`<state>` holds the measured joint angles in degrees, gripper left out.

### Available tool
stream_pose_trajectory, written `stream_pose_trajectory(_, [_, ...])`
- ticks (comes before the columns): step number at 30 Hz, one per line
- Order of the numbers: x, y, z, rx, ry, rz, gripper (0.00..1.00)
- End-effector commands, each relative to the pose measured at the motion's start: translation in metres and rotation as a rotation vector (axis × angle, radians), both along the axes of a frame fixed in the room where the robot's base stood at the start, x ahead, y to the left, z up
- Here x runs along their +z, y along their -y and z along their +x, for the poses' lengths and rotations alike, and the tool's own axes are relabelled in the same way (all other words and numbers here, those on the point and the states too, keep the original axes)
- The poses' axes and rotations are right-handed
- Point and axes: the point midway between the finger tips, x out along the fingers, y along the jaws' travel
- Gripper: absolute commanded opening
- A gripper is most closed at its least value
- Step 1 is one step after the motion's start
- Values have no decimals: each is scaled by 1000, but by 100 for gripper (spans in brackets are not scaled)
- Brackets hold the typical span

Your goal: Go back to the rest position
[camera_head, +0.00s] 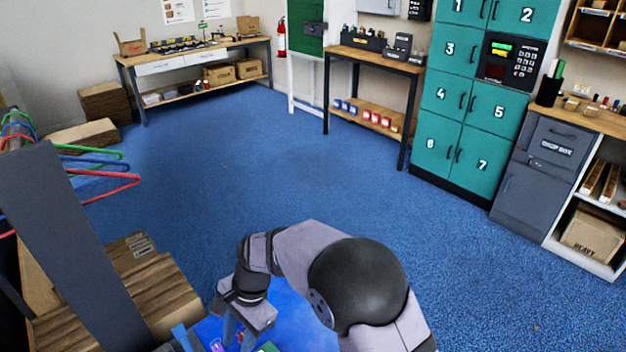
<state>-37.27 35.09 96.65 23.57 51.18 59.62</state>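My arm comes in from the bottom centre of the head view and bends to the left and down. My gripper (236,328) points down at the bottom edge, over a bright blue surface (288,308). Its fingertips are small and partly cut off, so I cannot tell whether it is open or shut or holds anything. Small pink, red and green bits show beside it, too cropped to name.
Coloured hangers (105,180) on a rack and stacked brown cartons (150,290) stand close on the left. Teal numbered lockers (455,110), a grey drop box (540,170) and workbenches (195,60) line the back. The blue floor (240,160) between is clear.

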Motion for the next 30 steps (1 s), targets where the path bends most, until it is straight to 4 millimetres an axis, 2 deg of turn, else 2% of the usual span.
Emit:
stream_pose_trajectory(1, [14,30,8,24,34,-4,34])
stream_pose_trajectory(3, [26,73,14,85,83,-17,34])
stream_pose_trajectory(7, [48,159,9,223,169,-53,34])
stream_pose_trajectory(9, [56,201,-1,300,205,-76,34])
stream_pose_trajectory(12, [64,251,-23,408,239,-109,34])
stream_pose_trajectory(15, [67,288,-46,501,259,-137,34])
stream_pose_trajectory(18, [68,312,-66,574,269,-156,34])
stream_pose_trajectory(21, [68,326,-80,623,272,-168,34])
stream_pose_trajectory(30, [66,334,-89,660,272,-174,34])
